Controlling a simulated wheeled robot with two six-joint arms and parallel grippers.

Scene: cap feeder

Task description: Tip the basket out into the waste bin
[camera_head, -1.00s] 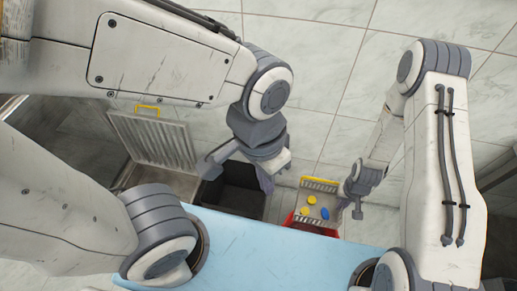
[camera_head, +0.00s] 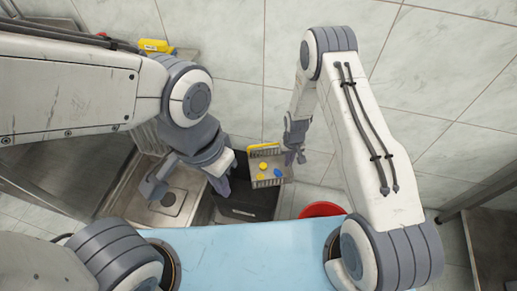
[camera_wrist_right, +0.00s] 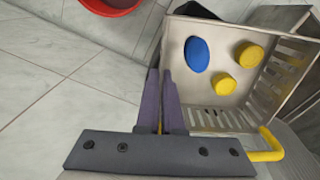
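The basket (camera_head: 285,178) is a metal slotted tray with a yellow handle (camera_head: 263,148). It holds two yellow caps (camera_head: 263,166) and a blue cap (camera_head: 278,174). My right gripper (camera_head: 293,157) is shut on its right wall. In the right wrist view, the purple fingers (camera_wrist_right: 167,110) pinch the wall of the basket (camera_wrist_right: 213,120), with the caps lying inside. The dark waste bin (camera_head: 245,212) stands open below, partly hidden by the basket and my left gripper. The basket overlaps its upper right part. My left gripper (camera_head: 188,186) is open and empty, left of the bin.
A red bucket (camera_head: 322,210) stands on the floor right of the bin. A metal basin (camera_head: 172,202) lies left of the bin. A light-blue surface (camera_head: 250,250) spans the front. Tiled floor to the right is mostly clear.

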